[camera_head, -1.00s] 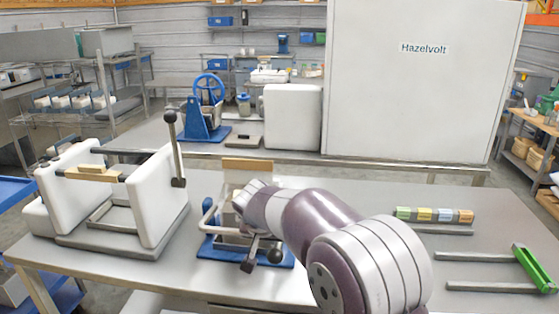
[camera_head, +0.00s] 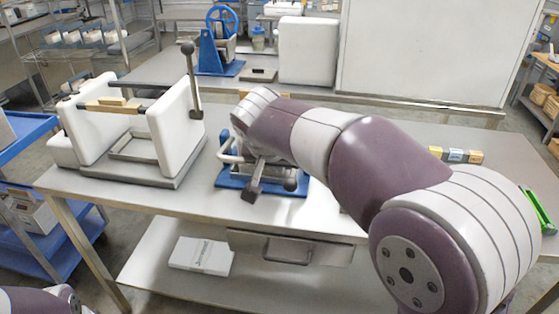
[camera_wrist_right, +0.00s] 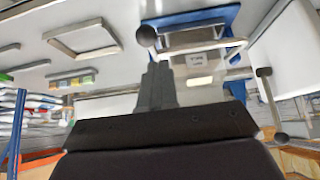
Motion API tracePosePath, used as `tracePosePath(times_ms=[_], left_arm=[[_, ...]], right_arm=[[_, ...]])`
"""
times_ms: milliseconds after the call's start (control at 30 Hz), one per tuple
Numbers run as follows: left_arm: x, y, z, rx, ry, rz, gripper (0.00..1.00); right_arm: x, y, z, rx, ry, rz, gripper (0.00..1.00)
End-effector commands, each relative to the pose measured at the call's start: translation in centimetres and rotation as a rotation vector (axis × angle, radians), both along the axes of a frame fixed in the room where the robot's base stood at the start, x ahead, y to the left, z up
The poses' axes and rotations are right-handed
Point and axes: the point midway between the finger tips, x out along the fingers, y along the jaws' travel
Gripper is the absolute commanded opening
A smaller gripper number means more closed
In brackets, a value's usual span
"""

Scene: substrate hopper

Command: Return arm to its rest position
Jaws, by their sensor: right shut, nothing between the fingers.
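My right arm (camera_head: 385,165), purple and pale grey, reaches from the lower right across the bench in the head view. Its forward end is over a small blue-based device (camera_head: 234,182), and the arm hides part of it.
A white two-walled frame with a lever (camera_head: 175,130) stands on the left of the steel bench (camera_head: 180,200). Colored blocks (camera_head: 455,155) and a green-handled tool (camera_head: 537,212) lie at the right, partly behind my arm. A drawer (camera_head: 290,248) is below the bench top.

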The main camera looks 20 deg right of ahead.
Motion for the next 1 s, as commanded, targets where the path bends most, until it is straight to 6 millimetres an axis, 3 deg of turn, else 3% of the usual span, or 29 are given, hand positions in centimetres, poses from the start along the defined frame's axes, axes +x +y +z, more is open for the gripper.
tracePosePath(times_ms=[400,467,533,667,800,900,1000], left_arm=[[0.0,0.0,0.0,0.000,0.000,0.000,0.43],[0.0,0.0,0.0,0.000,0.000,0.000,0.43],[0.0,0.0,0.0,0.000,0.000,0.000,0.43],[0.0,0.0,2.7,0.000,0.000,0.000,0.43],[0.0,0.0,6.4,0.000,-0.001,0.000,0.43],[0.0,0.0,8.9,0.000,-0.001,0.000,0.43],[0.0,0.0,9.7,0.000,-0.001,0.000,0.43]], right_arm=[[0.0,0.0,0.0,-0.010,0.005,0.017,0.00],[0.4,0.3,0.0,-0.033,0.011,0.084,0.00],[-0.2,1.4,-2.0,-0.054,0.063,0.232,0.00],[-4.6,3.1,-7.1,-0.032,0.233,0.517,0.00],[-11.4,2.9,-10.2,0.045,0.377,0.636,0.00],[-15.7,2.2,-10.8,0.115,0.462,0.592,0.00],[-16.6,1.6,-10.6,0.134,0.489,0.559,0.00]])
